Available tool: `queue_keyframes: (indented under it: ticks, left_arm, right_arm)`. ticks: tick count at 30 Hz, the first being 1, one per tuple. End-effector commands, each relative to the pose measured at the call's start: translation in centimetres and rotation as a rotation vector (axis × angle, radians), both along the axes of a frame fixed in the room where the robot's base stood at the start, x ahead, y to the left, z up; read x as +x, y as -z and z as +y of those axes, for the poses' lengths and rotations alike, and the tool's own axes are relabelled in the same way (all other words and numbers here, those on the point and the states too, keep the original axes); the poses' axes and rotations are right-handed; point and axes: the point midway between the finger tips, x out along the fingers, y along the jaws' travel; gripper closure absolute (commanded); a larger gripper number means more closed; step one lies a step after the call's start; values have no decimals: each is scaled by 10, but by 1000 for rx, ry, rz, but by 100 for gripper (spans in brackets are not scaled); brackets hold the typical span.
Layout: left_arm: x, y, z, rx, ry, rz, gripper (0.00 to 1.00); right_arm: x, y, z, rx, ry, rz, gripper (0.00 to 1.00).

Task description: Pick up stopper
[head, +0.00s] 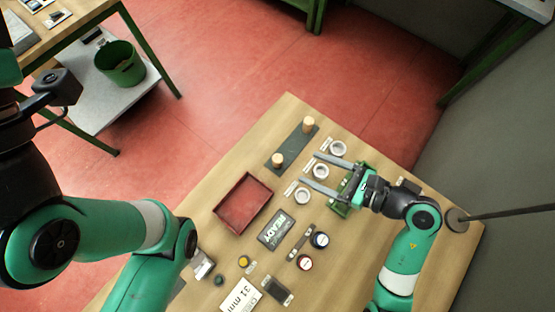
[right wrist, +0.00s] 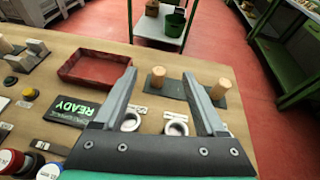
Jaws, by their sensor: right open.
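Two pale cork stoppers stand upright on a dark grey strip (head: 292,145) at the table's far edge. The near-left stopper (head: 277,160) also shows in the right wrist view (right wrist: 157,77). The other stopper (head: 309,125) also shows in the right wrist view (right wrist: 221,88). My right gripper (head: 309,169) is open and empty, its fingers pointing toward the strip. In the right wrist view the near-left stopper appears between the fingertips but beyond them, and the other lies to the right of the right finger. Only links of my left arm show; its gripper is out of view.
Round white-rimmed cups (head: 338,148) stand in a row under and beside my right fingers. A red tray (head: 243,203) lies left of them, with a READY display (head: 276,229) nearby. Buttons and knobs fill the near table. A green bucket (head: 120,64) stands on a separate low shelf.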

Motion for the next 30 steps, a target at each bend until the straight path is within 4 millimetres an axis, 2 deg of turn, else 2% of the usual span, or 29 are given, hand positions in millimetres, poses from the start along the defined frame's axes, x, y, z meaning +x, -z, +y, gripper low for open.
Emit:
queue_keyframes:
  ticks: [1, 4, 10, 19, 26, 30]
  left_arm:
    - [0, 27, 0, 0, 0, -1, 35]
    - [0, 35, 0, 0, 0, -1, 35]
    - [-1, 33, 0, 0, 0, -2, 35]
    - [0, 53, 0, 0, 0, -2, 35]
    - [0, 55, 0, 0, 0, -1, 35]
    - [0, 67, 0, 0, 0, -2, 35]
  right_arm:
    - [-4, 37, -4, -7, 11, 25, 27]
    - [-7, 55, -9, -10, 24, 50, 27]
    - [-7, 56, -8, -9, 28, 57, 27]
    - [18, 77, 33, -9, 25, 56, 27]
    - [25, 79, 42, -8, 28, 55, 27]
    - [35, 89, 55, -8, 25, 53, 27]
